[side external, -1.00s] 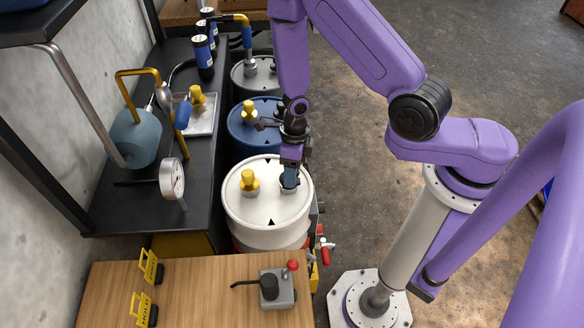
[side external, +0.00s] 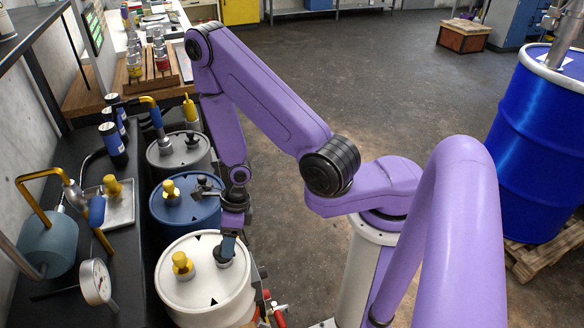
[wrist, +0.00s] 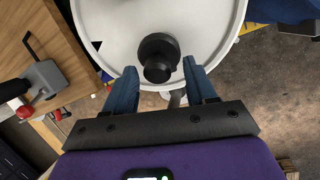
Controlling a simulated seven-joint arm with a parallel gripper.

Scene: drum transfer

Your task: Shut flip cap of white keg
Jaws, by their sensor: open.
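The white keg (side external: 192,298) stands at the front of the row in the side external view, and its white top (wrist: 110,35) fills the upper part of the wrist view. Its black flip cap (wrist: 158,52) shows as two overlapping round parts, the nearer one towards my gripper. I cannot tell exactly how far the lid is raised. My gripper (wrist: 159,68) is open, with one blue finger on each side of the cap's near part and visible gaps between. In the side external view my gripper (side external: 229,244) partly hides the cap.
A yellow plug (side external: 182,265) stands on the white keg's top. A blue keg (side external: 178,213) and a grey keg (side external: 165,155) stand behind. A black bench with a gauge (side external: 96,282) runs along the left. A wooden table with a lever box (wrist: 45,78) is close by.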

